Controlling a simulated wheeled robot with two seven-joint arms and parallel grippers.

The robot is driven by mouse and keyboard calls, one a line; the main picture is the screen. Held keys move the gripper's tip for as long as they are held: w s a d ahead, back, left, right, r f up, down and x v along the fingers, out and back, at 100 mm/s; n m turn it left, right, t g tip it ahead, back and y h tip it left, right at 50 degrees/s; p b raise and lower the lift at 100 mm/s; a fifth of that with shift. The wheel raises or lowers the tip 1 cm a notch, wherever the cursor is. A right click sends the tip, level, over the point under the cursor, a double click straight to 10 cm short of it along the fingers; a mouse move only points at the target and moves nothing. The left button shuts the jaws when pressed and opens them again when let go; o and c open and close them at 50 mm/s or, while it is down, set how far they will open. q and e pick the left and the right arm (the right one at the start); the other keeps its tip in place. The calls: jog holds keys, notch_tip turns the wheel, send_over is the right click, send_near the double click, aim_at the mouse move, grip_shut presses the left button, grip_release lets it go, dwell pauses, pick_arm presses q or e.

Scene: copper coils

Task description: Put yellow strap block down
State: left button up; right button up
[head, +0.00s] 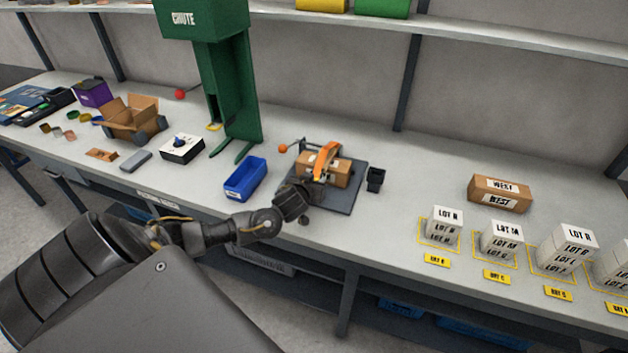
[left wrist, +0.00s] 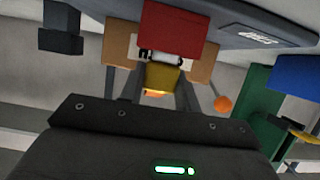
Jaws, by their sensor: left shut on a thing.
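The yellow strap block (left wrist: 163,78) is between the fingers of my left gripper (left wrist: 160,88) in the left wrist view. In the head view my left gripper (head: 316,184) is at the front side of a cardboard box (head: 340,176), and the block is too small to make out. An orange arch (head: 327,158) stands over the box, which sits on a dark grey plate (head: 345,204). A red piece (left wrist: 172,30) shows just beyond the block in the left wrist view. I cannot tell whether the block touches anything else. My right gripper is not in view.
A blue bin (head: 245,180) stands left of the plate and a small black cup (head: 375,179) right of it. An orange ball on a lever (head: 283,148) is behind. A WEST box (head: 499,193) and white LOT stacks (head: 445,229) are on the right. Bench between is clear.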

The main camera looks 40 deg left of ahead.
pick_arm(q)
jog(key=o, duration=1)
jog(key=shift+c, duration=0.2)
jog(key=b+v, duration=0.1)
jog(key=v, duration=1.1)
jog(key=shift+b, duration=0.3)
